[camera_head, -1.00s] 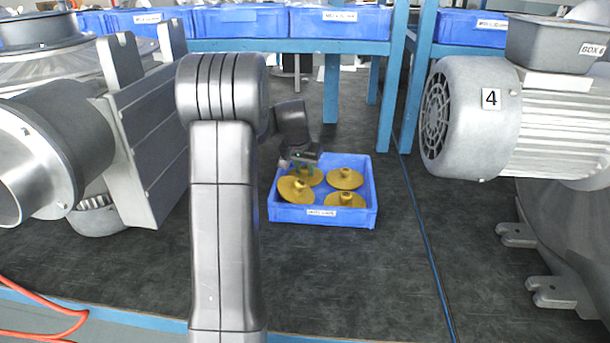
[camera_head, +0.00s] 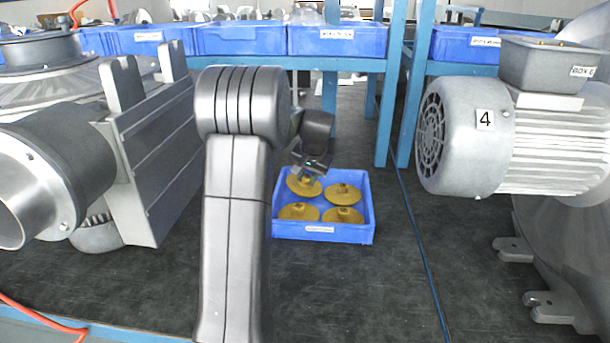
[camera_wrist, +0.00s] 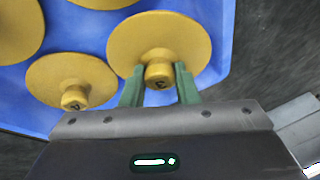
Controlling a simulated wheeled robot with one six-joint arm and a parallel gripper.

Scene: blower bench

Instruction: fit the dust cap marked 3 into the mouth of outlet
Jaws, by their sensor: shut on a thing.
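My gripper (camera_wrist: 160,72), with green fingers, is shut on the knob of one cap (camera_wrist: 160,32). This is the back-left cap (camera_head: 303,188) in the head view, where my gripper (camera_head: 308,176) reaches down over it. I cannot tell whether it is lifted. A grey pipe with an open round mouth, likely the outlet (camera_head: 75,165), is at the far left.
The blue box (camera_head: 322,232) has low walls around the caps. A motor marked 4 (camera_head: 465,150) stands at the right, and a blue rack with bins (camera_head: 337,42) at the back.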

